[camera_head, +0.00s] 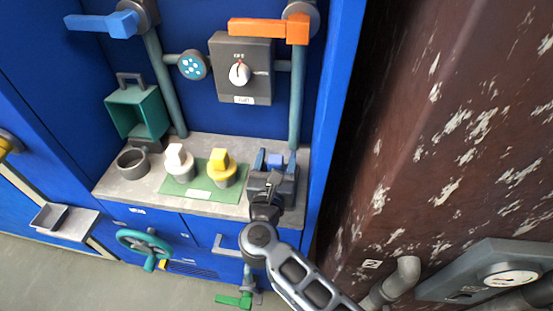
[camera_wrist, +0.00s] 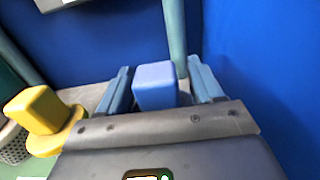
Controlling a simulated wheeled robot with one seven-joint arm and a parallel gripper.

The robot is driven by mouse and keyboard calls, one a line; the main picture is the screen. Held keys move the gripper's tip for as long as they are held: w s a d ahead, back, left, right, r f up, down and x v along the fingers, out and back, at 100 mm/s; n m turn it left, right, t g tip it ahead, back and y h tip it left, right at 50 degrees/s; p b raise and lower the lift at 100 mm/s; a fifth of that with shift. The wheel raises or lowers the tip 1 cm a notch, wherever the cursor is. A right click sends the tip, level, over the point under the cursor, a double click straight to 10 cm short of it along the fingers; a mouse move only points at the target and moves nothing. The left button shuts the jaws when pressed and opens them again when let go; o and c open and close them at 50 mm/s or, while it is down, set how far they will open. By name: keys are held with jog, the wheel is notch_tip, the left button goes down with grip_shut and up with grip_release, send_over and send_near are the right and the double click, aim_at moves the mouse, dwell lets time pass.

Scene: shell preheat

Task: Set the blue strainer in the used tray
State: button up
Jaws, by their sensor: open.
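The blue strainer shows its light blue block-shaped handle (camera_head: 275,159) at the right end of the counter; its lower part is hidden behind my gripper. In the wrist view the same blue handle (camera_wrist: 155,86) stands between my two blue fingers, with a gap on each side. My gripper (camera_head: 275,163) is open around the handle and not closed on it. A small grey tray (camera_head: 42,216) sits on a low shelf at the far left. No readable label tells me whether it is the used tray.
A white-topped strainer (camera_head: 177,165) and a yellow-topped strainer (camera_head: 220,170) stand on a green mat (camera_head: 205,191) left of my gripper. A grey cup (camera_head: 132,165) and a teal open box (camera_head: 138,112) are farther left. Teal pipes (camera_head: 297,100) rise behind; a blue wall is close on the right.

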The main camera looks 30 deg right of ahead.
jog(key=shift+r, duration=0.2)
jog(key=b+v, duration=0.1)
jog(key=v, duration=1.1)
